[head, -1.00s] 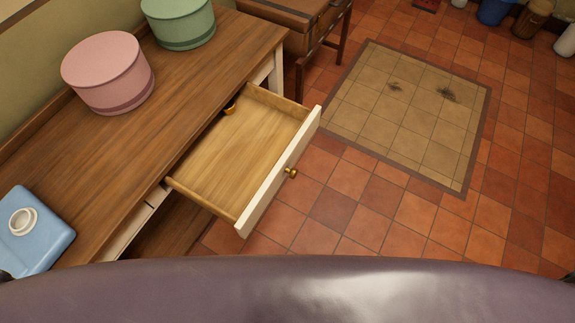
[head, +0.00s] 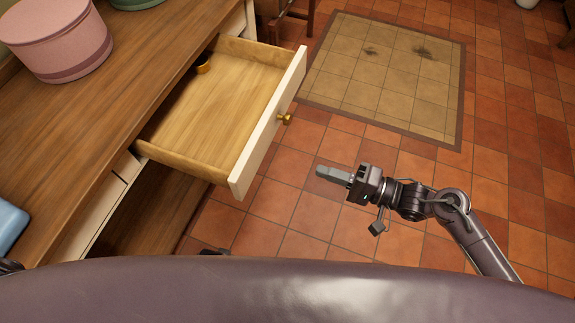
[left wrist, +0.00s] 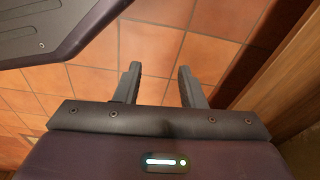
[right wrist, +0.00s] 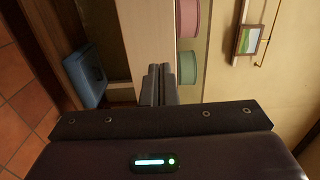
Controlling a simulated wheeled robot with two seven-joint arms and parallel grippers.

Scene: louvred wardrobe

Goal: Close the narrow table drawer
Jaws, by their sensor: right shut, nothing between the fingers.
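The narrow table drawer (head: 215,110) stands pulled out of the wooden table, with a cream front (head: 268,125) and a brass knob (head: 285,119). My right gripper (head: 324,171) is shut and empty. In the head view it is to the right of and below the knob, apart from the drawer front, its fingers pointing left. In the right wrist view its closed fingers (right wrist: 158,75) point at a pale panel that looks like the drawer front. My left gripper (left wrist: 160,82) is open and empty over the tiled floor, beside a wooden surface at the right of its view.
The table top (head: 110,105) carries a pink round box (head: 60,40), a green round box (head: 135,3) and a blue container (head: 10,225). A small brass-coloured item (head: 203,64) shows at the drawer's back. The tiled floor (head: 330,225) before the drawer is clear.

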